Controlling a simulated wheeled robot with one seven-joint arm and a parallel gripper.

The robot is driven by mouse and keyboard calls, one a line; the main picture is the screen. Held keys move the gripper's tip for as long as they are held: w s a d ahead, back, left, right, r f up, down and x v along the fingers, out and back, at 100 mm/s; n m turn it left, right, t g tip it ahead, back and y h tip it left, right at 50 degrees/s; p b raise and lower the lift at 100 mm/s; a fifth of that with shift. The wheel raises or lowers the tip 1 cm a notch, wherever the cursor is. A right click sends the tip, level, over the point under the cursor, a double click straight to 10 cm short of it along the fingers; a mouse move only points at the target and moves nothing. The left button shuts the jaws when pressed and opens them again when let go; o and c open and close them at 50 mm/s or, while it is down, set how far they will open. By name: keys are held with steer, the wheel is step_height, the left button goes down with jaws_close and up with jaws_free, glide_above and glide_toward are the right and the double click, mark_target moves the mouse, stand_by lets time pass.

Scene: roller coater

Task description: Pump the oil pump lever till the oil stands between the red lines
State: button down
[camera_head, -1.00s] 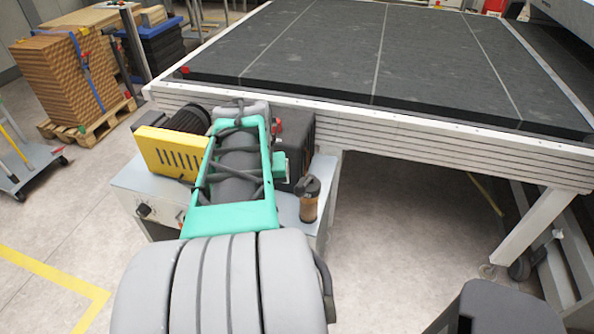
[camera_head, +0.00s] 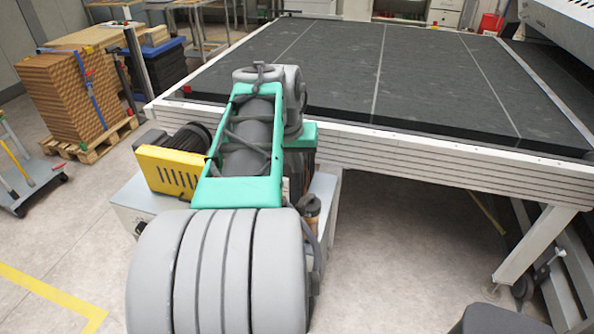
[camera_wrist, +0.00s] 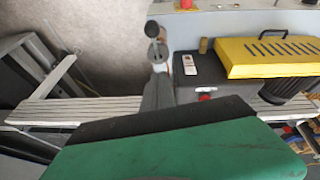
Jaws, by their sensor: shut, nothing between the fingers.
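The brown oil container (camera_head: 312,208) with a dark top stands at the right end of the grey cabinet and is partly hidden by my arm. In the wrist view a dark round top and a brownish body, apparently the same oil container (camera_wrist: 168,42), show just beyond my gripper (camera_wrist: 158,70). My gripper is shut and empty, with its grey fingers pointing toward it; I cannot tell whether they touch. In the head view my gripper is hidden behind my arm. I cannot make out the lever clearly, nor the oil level or the red lines.
A yellow slotted box (camera_head: 172,170) and a dark motor (camera_head: 193,138) sit on the grey cabinet (camera_head: 133,205). A black box (camera_wrist: 210,82) with a white switch plate is beside the container. The large conveyor table (camera_head: 440,150) stands behind.

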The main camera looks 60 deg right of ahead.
glide_above(305, 203)
steer(key=w, duration=0.1)
step_height(305, 203, down, 7)
steer(key=a, duration=0.1)
steer(key=a+f+p, duration=0.1)
steer(key=s+a+f, duration=0.1)
steer(key=shift+a+f, duration=0.1)
steer(key=shift+a, duration=0.25)
steer(key=shift+f, duration=0.1)
